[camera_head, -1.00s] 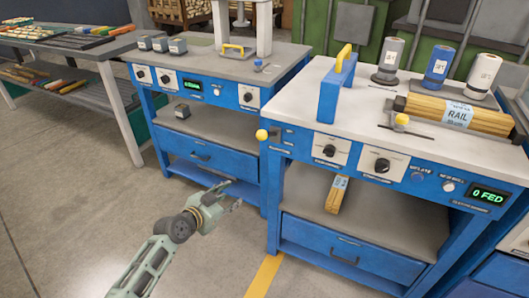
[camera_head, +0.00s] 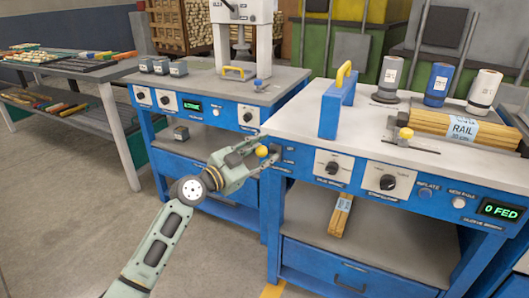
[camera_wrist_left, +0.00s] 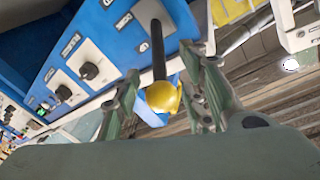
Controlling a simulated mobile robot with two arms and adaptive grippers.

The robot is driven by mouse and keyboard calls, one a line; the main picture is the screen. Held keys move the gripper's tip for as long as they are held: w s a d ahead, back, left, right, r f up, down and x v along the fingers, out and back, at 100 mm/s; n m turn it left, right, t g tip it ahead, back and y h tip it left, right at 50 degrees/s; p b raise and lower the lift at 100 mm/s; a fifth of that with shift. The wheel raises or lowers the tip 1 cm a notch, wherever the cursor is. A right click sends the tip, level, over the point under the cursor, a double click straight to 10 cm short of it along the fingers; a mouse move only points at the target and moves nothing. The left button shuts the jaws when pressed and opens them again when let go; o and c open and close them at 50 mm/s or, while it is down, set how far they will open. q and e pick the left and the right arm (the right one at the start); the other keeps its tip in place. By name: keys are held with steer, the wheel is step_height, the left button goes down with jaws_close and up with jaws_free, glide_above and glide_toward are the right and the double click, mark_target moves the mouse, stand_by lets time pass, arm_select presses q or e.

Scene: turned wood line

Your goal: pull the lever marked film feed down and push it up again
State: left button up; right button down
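The lever is a dark shaft (camera_wrist_left: 158,50) with a yellow ball knob (camera_head: 262,151), at the left end of the near blue bench's front panel. Its label is too small to read in the head view. The knob (camera_wrist_left: 163,96) also shows large in the left wrist view, between the two fingers. My left gripper (camera_head: 268,149) is open, with one finger on each side of the knob. The fingers look apart from it, though contact is hard to judge. My right gripper is not in view.
The near bench (camera_head: 310,122) carries a blue block with a yellow handle (camera_head: 338,103), several rolls and a wood bundle marked RAIL (camera_head: 463,129). Two black dials (camera_head: 388,182) sit right of the lever. A second blue bench (camera_head: 200,82) stands left. Open floor (camera_head: 70,210) lies front left.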

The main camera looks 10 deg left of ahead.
arm_select(q)
steer(key=shift+w+d, duration=0.2)
steer(key=shift+w, duration=0.05)
jaws_close()
stand_by(0.7)
